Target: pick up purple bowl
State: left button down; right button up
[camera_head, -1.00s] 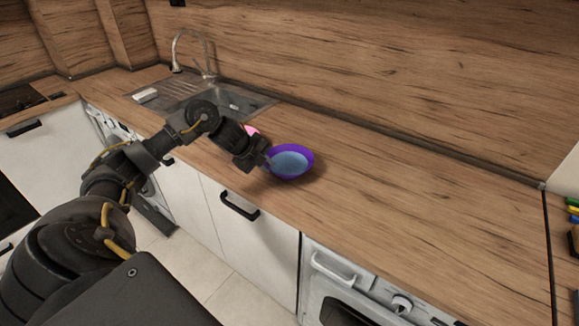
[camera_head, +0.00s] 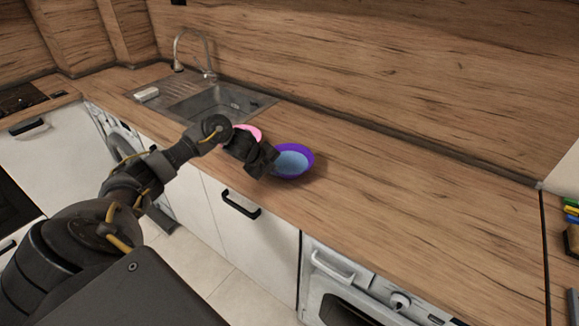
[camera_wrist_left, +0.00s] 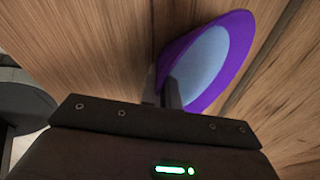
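The purple bowl (camera_head: 307,163), with a pale blue inside, stands on the wooden counter near its front edge. In the left wrist view the bowl (camera_wrist_left: 233,60) fills the upper right. My left gripper (camera_head: 270,163) is at the bowl's left side in the head view. In the left wrist view its two fingers (camera_wrist_left: 163,92) are close together at the bowl's near rim, one inside the bowl and one outside, with the rim between them. The fingertips are partly hidden by the rim and gripper body. My right gripper is not in view.
A pink item (camera_head: 250,130) lies just behind my left gripper, partly hidden by it. A sink (camera_head: 222,104) with a tap is at the back left. The counter (camera_head: 420,200) to the right of the bowl is clear. Colourful items (camera_head: 572,210) stand at the far right.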

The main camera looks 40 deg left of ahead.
pick_arm(q)
jog(key=shift+r, duration=0.15)
dwell(0.4)
jog(key=shift+r, duration=0.15)
jog(key=shift+r+b, duration=0.4)
jog(key=shift+r, duration=0.2)
jog(key=s+a+r+b, duration=0.2)
jog(key=s+r+b, duration=0.3)
jog(key=s+r, duration=0.6)
jog(key=shift+s, duration=1.35)
jog(key=shift+r+b, duration=0.1)
jog(key=shift+b, duration=0.2)
